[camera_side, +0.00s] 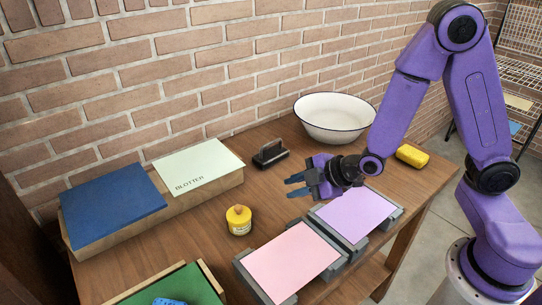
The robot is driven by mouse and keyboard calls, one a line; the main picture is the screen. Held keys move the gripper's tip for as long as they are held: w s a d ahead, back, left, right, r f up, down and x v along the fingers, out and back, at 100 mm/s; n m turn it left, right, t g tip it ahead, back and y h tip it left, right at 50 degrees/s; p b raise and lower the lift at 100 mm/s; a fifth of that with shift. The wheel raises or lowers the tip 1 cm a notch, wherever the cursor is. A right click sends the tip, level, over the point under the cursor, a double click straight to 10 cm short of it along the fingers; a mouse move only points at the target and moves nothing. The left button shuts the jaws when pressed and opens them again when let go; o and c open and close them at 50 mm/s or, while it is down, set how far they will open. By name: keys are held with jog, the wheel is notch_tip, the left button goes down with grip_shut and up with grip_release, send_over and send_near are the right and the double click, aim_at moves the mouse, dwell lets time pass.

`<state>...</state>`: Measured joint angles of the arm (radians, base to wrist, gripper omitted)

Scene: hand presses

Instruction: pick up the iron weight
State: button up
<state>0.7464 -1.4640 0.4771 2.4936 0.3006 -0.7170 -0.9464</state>
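A dark block with a raised bar handle (271,153), which looks like the iron weight, sits on the wooden table near the brick wall. It stands upright between the blotter and the white basin. My gripper (296,187) is low over the table, in front of the block and a little to its right. Its two dark blue fingers point left and are apart, with nothing seen between them. It does not touch the block. The height of the fingers above the table is hard to tell.
A white basin (334,117) stands behind my gripper. A blotter (199,165) and blue sheet (112,211) lie left. A yellow jar (239,220), pink press (293,262) and purple press (357,217) are in front. A yellow block (412,156) lies right. A green tray (185,285) is front left.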

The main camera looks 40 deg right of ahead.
aim_at(271, 143)
jog(key=w+d+t, duration=0.1)
jog(key=w+d+n+t+h, duration=0.1)
jog(key=w+d, duration=0.1)
jog(key=w+d+f+t, duration=0.1)
jog(key=w+d+t, duration=0.1)
jog(key=shift+w+d+h, duration=0.15)
jog(key=shift+d+h, duration=0.1)
jog(key=shift+h, duration=0.15)
jog(key=d+t, duration=0.1)
jog(key=w+d+n+h, duration=0.1)
jog(key=d, duration=0.1)
jog(key=d+t, duration=0.1)
jog(key=shift+w+d+r+n+t+h, duration=0.15)
jog(key=shift+w+r+n+t+h, duration=0.15)
jog(key=shift+w+n+h, duration=0.1)
jog(key=shift+w+d, duration=0.1)
jog(key=x, duration=1.1)
jog(key=shift+w, duration=0.45)
jog(key=shift+x, duration=2.6)
jog(key=shift+d+f, duration=0.1)
jog(key=shift+f, duration=0.05)
grip_shut()
